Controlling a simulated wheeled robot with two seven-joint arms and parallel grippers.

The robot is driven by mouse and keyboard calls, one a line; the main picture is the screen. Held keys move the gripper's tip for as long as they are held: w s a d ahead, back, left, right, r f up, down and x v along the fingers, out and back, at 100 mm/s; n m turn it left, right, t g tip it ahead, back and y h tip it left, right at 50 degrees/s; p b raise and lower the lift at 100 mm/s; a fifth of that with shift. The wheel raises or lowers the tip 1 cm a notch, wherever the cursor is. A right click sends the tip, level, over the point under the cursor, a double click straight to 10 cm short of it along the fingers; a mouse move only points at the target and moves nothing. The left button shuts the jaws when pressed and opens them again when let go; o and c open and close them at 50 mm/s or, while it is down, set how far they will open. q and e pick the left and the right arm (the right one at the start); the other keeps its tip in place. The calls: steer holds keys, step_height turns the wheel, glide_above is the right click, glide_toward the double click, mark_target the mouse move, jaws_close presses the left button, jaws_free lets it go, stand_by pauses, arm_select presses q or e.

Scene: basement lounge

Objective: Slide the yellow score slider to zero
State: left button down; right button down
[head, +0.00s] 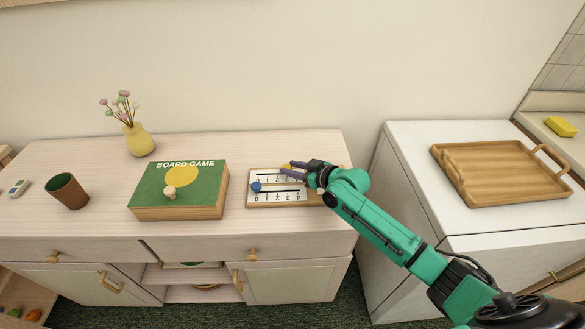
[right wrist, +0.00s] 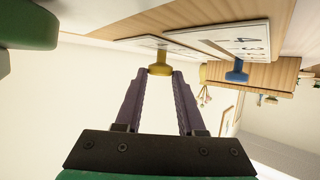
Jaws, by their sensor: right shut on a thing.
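The wooden scoreboard (head: 251,202) with white number strips lies on the sideboard, right of the board game box. Its yellow score slider (head: 287,166) is on the far track, mostly covered by my right gripper (head: 293,169). In the right wrist view the yellow slider's round knob (right wrist: 159,70) sits between the purple fingertips, and the right gripper (right wrist: 158,76) is shut on it. The blue slider (head: 256,187) is at the left part of the near track; it also shows in the right wrist view (right wrist: 237,72). My left gripper is not in view.
The green board game box (head: 205,195) with a pale peg on it stands left of the scoreboard. A brown cup (head: 68,191) and a yellow flower vase (head: 138,140) are farther left. A wooden tray (head: 490,175) sits on the white cabinet at right, across a gap.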

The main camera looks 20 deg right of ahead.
mark_target(262, 179)
stand_by(0.9)
steer(key=shift+w+a, duration=0.1)
steer(key=shift+a, duration=0.3)
steer(key=a, duration=0.2)
steer(key=w+a, duration=0.1)
steer(key=a, duration=0.2)
steer(key=w+a+p, duration=0.1)
steer(key=a, duration=0.2)
steer(key=shift+a, duration=0.15)
steer(key=c, duration=0.5)
jaws_free()
steer(key=shift+w+a, duration=0.1)
steer(key=shift+a, duration=0.05)
